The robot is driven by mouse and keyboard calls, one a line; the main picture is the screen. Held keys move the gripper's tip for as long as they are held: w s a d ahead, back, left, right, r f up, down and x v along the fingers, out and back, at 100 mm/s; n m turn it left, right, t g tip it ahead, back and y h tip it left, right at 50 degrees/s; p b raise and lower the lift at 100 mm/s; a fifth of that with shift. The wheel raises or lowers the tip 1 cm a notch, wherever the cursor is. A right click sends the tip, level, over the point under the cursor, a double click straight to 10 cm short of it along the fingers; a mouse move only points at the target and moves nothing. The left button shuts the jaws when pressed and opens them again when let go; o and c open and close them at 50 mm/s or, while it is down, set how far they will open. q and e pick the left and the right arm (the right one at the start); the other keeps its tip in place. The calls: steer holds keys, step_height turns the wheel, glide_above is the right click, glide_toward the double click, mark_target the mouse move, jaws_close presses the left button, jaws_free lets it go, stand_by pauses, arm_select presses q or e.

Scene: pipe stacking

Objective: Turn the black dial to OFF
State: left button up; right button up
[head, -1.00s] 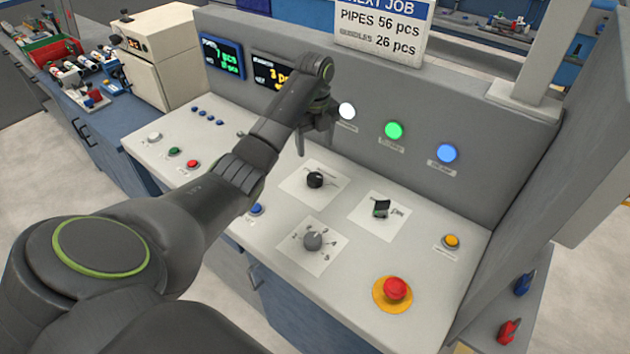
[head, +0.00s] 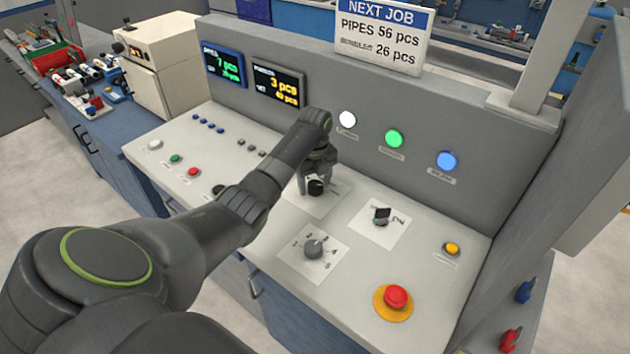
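The black dial (head: 316,188) is a round knob on a white label plate (head: 322,207) on the sloped control panel. Its pointer and the plate's lettering are mostly hidden or too small to read. My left gripper (head: 314,180) points down over the dial, its fingers low at the knob. One finger shows just left of the knob; the other is not clear, so I cannot tell whether they grip it. My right gripper is not in view.
A black switch (head: 381,214) and a grey dial (head: 313,249) sit close by on the panel. A red emergency button (head: 397,296) and a yellow button (head: 452,249) are to the right. White, green and blue lamps line the upright panel behind.

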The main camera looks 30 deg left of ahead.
arm_select(q)
steer(key=c, duration=0.9)
steer(key=shift+r+n+p, duration=0.15)
steer(key=shift+n+p, duration=0.7)
steer(key=shift+p, duration=0.05)
steer(key=shift+r+n+p, duration=0.15)
steer(key=shift+n+p, duration=0.7)
steer(key=n+p, duration=0.2)
steer(key=shift+n, duration=0.3)
steer(key=n+p, duration=0.2)
steer(key=n, duration=0.1)
steer(key=shift+f+n, duration=0.1)
steer(key=shift+n, duration=0.2)
steer(key=n+p, duration=0.1)
steer(key=n, duration=0.2)
steer(key=shift+n, duration=0.3)
steer(key=n+p, duration=0.1)
steer(key=n, duration=0.2)
steer(key=shift+s+n+p, duration=0.1)
steer(key=shift+n+p, duration=0.3)
steer(key=n+p, duration=0.1)
steer(key=n, duration=0.2)
steer(key=shift+f+n+p, duration=0.1)
steer(key=shift+n+p, duration=0.2)
steer(key=shift+n, duration=1.6)
steer(key=shift+d, duration=0.1)
